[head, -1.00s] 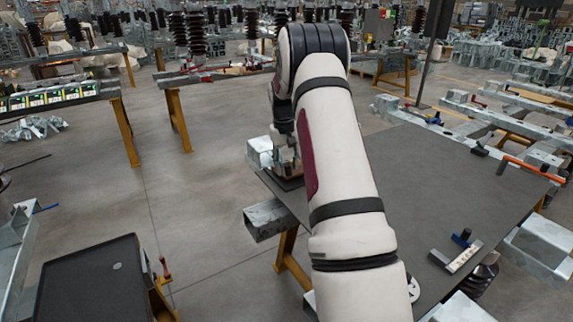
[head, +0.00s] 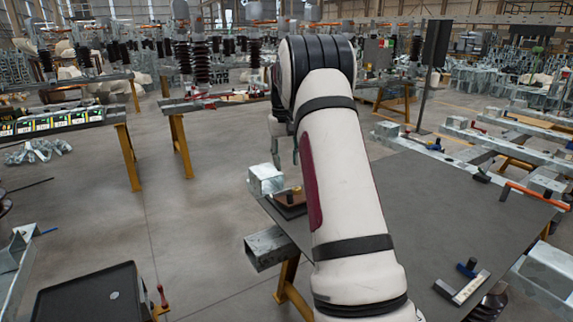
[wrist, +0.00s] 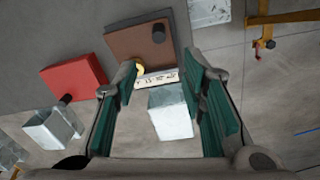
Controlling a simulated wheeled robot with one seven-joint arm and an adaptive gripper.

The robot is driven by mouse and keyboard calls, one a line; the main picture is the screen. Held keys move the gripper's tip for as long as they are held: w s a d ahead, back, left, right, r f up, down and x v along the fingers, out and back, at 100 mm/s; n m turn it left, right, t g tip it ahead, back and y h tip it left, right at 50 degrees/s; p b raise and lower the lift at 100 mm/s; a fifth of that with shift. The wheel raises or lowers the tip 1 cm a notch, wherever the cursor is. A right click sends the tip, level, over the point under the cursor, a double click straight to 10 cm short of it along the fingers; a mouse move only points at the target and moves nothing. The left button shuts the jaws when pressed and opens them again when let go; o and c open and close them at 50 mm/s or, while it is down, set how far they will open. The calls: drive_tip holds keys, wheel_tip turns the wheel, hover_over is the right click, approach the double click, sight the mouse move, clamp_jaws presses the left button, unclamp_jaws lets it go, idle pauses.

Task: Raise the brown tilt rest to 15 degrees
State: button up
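The brown tilt rest (wrist: 138,45) lies at the edge of the dark table top in the wrist view, with a black knob on its plate. A pale scale strip (wrist: 157,78) with small marks and a yellow piece (wrist: 140,68) show at its near edge. The marks are too small to read, and I cannot tell the plate's angle. The rest also shows in the head view (head: 291,207), partly hidden by my arm. My gripper (wrist: 163,70) is open and empty, apart from the rest and above it. A red tilt rest (wrist: 74,82) lies to the left.
Galvanised box sections (wrist: 171,113) stick out past the table edge near both rests. Open floor (head: 200,220) lies left of the table.

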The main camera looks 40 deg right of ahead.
drive_tip(key=shift+a+f, duration=0.1)
drive_tip(key=shift+f, duration=0.05)
drive_tip(key=c, duration=0.7)
drive_tip(key=a+f+m, duration=0.1)
drive_tip(key=m, duration=0.1)
drive_tip(key=a+f+m+t+y, duration=0.1)
drive_tip(key=m, duration=0.1)
drive_tip(key=a+m+t+y, duration=0.1)
drive_tip(key=shift+s+a+f+m, duration=0.2)
drive_tip(key=shift+a+f+m, duration=0.1)
drive_tip(key=shift+f+m, duration=0.1)
clamp_jaws()
drive_tip(key=m+t+h, duration=0.3)
drive_tip(key=m+t, duration=0.2)
drive_tip(key=m, duration=2.2)
approach(296, 215)
drive_tip(key=b+x, duration=0.1)
drive_tip(key=x, duration=0.5)
drive_tip(key=shift+w+f+b, duration=0.1)
drive_tip(key=shift+f+b, duration=0.2)
drive_tip(key=shift+b, duration=0.05)
